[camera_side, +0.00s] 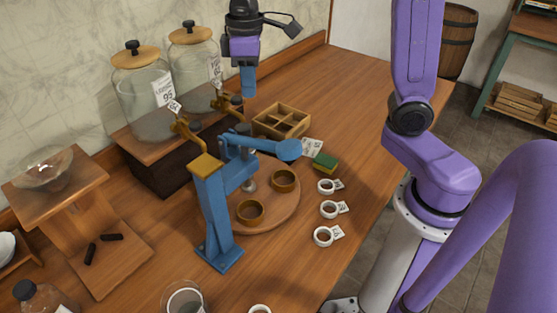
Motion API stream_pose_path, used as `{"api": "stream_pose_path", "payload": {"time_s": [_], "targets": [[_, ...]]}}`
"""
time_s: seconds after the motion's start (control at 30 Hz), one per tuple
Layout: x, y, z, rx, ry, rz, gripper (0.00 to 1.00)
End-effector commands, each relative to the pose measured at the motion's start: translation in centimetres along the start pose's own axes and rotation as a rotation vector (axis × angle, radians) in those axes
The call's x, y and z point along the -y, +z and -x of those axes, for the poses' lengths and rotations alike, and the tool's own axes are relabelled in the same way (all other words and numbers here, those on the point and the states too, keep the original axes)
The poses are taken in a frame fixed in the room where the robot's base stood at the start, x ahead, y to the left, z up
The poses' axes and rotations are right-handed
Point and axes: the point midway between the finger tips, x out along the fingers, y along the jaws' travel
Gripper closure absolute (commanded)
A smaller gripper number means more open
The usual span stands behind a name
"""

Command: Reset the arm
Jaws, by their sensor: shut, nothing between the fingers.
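My gripper (248,90) hangs at the top middle, pointing down, its blue fingers together with nothing seen between them. It is above the table, behind the wooden divided box and right of the glass jars. A blue stand (215,215) with a horizontal blue arm (252,146) rises from the table at the middle.
Two brass-coloured rings (250,211) sit on the round board. Several white tape-like rings (327,209) with tags lie to the right. Two lidded glass jars (145,90) with taps stand on a wooden riser behind. A divided wooden box (282,121) and green-yellow sponge (325,161) are nearby.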

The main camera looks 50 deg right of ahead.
Motion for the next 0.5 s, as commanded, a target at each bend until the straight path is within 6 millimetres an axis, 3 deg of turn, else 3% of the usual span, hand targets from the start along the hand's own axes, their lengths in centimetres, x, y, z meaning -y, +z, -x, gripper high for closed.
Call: {"api": "stream_pose_path", "payload": {"time_s": [0.2,0.5], "targets": [[5.0,5.0,-1.6,-0.006,-0.001,0.124,1.0],[9.9,13.3,-4.4,-0.015,-0.005,0.288,1.0]]}}
